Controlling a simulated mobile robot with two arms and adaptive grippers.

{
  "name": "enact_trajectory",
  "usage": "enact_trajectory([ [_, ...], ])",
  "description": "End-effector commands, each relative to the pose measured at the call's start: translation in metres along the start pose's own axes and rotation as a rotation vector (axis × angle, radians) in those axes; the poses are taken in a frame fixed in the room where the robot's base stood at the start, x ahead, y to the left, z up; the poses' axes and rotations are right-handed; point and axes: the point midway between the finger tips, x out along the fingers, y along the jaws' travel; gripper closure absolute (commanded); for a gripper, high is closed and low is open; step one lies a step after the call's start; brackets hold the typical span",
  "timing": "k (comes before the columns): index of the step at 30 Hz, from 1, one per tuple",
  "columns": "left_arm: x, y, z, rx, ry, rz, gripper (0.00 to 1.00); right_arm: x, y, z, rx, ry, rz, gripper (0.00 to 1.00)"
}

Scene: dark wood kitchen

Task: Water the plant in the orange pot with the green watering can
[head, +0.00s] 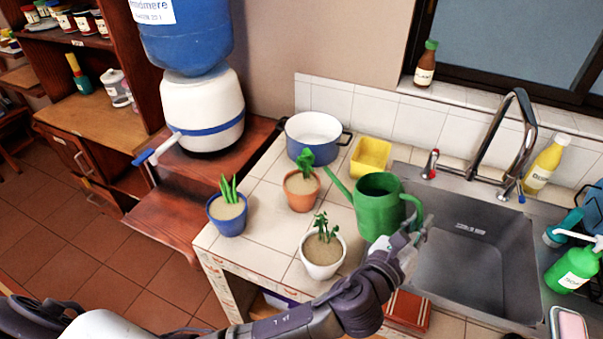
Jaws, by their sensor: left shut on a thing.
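The green watering can (378,207) is upright at the left edge of the sink, with its spout pointing up and left toward the orange pot. My left gripper (418,232) is shut on the can's handle at its right side; the fingers partly hide the handle. I cannot tell whether the can touches the counter. The orange pot (301,197) holds a leafy green plant (305,163) and stands on the tiled counter, left of the can. My right gripper is not in view.
A blue pot (228,220) and a white pot (322,262) with plants stand near the orange one. A blue-white cooking pot (313,138) and yellow container (370,157) stand behind. The sink (470,265) and tall faucet (505,135) are on the right.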

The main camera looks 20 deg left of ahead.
Motion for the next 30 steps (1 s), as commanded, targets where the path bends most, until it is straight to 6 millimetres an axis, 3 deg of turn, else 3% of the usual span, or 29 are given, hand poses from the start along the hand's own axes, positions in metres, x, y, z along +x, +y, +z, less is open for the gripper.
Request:
enact_trajectory([
  [1,0.001,-0.003,0.017,-0.011,-0.007,-0.001,1.00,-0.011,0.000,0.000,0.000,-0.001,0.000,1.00],
  [6,0.001,-0.007,0.039,-0.048,-0.006,-0.003,1.00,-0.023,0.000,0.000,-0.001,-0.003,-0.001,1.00],
  [30,0.000,0.000,0.056,-0.133,-0.006,-0.003,1.00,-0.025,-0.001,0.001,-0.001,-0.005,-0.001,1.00],
])
